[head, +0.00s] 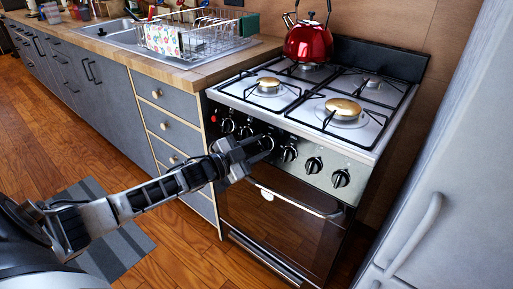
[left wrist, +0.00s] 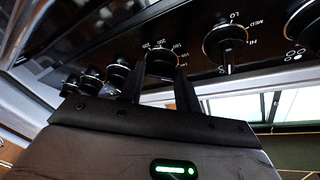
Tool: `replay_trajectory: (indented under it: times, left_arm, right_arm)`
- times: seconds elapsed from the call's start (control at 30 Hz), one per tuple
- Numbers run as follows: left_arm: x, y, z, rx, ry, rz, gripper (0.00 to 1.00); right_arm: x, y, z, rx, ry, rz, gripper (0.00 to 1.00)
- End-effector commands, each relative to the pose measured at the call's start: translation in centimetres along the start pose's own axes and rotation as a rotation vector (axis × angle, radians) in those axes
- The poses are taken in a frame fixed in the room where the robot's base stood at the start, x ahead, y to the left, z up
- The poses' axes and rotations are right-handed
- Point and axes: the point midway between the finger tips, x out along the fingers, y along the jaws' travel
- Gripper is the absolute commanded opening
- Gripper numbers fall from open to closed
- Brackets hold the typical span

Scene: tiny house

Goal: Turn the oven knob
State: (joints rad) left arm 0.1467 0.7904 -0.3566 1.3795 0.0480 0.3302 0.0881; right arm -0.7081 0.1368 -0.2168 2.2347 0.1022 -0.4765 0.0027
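The oven (head: 290,215) has a black front panel with a row of round knobs. My left gripper (head: 264,146) reaches in from the left to the middle of this row. In the left wrist view, its two dark fingers (left wrist: 160,80) stand on either side of a knob (left wrist: 161,64) with numbers around it, close against its sides. The gripper looks shut on this oven knob. In the head view the gripper mostly hides that knob. My right gripper is in neither view.
Other knobs sit close on both sides, such as one to the right (head: 289,153). The oven door handle (head: 295,202) runs just below. A red kettle (head: 308,42) stands on the stove top. A grey fridge (head: 440,170) stands at the right.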

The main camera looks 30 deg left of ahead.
Motion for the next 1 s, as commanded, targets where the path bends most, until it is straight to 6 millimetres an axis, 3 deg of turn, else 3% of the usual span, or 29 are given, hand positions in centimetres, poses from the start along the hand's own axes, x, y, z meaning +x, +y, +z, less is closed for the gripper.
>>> replay_trajectory:
  times: [0.37, 1.0]
  left_arm:
    - [0.0, -0.2, -0.1, 0.086, 0.0, 0.037, 0.1]
    - [0.0, -0.7, -0.3, 0.576, 0.0, 0.251, 0.1]
  right_arm:
    - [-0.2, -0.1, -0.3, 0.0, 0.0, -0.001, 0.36]
    - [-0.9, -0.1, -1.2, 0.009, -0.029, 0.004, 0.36]
